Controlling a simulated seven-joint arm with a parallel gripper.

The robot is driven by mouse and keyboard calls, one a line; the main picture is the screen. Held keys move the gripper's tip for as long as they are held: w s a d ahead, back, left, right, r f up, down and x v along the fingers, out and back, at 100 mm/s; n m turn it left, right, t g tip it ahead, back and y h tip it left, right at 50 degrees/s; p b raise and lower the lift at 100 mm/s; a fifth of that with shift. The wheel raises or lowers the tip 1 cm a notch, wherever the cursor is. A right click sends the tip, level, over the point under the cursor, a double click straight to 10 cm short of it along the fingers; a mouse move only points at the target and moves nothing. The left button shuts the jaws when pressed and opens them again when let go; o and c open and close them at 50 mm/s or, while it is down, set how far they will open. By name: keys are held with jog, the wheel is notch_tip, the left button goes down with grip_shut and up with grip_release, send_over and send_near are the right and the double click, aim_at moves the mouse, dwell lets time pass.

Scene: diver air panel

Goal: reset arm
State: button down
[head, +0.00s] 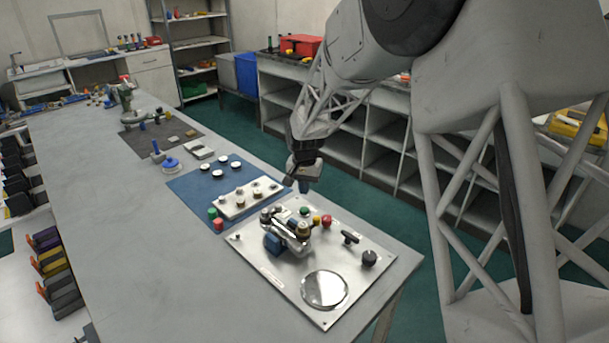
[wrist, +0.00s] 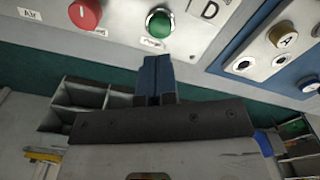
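My gripper (head: 304,184) hangs above the far edge of the air panel (head: 255,262), clear of the panel's controls. In the wrist view its blue fingers (wrist: 157,76) lie together with only a thin line between them, and nothing shows in them. The silver panel carries a round gauge (head: 325,289), a black knob (head: 369,258), a black handle (head: 349,238), a red button (head: 326,221) and a green button (head: 304,211). The red button (wrist: 85,13) and green button (wrist: 159,23) also show in the wrist view, beyond the fingertips.
A blue mat (head: 190,187) with a white valve block (head: 248,198) lies left of the panel on the long grey bench (head: 85,205). Open shelves (head: 345,140) stand behind, across a green floor. Red and green small caps (head: 218,224) stand beside the panel.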

jog(key=s+d+r+n+t, duration=0.1)
jog(key=s+d+r, duration=0.5)
jog(key=s+r, duration=0.3)
jog(key=s+d+r, duration=0.6)
jog(key=s+r, duration=0.1)
jog(key=s, duration=0.5)
jog(key=s+d+n, duration=0.1)
jog(key=s+d, duration=0.2)
jog(key=s, duration=0.8)
jog(key=s+d+t, duration=0.1)
jog(key=s+d, duration=0.2)
jog(key=s, duration=0.9)
jog(key=shift+s+d+r+n+t, duration=0.2)
jog(key=shift+s+r+n+t, duration=0.1)
jog(key=shift+r+n, duration=0.15)
jog(key=shift+w, duration=0.15)
dwell(0.8)
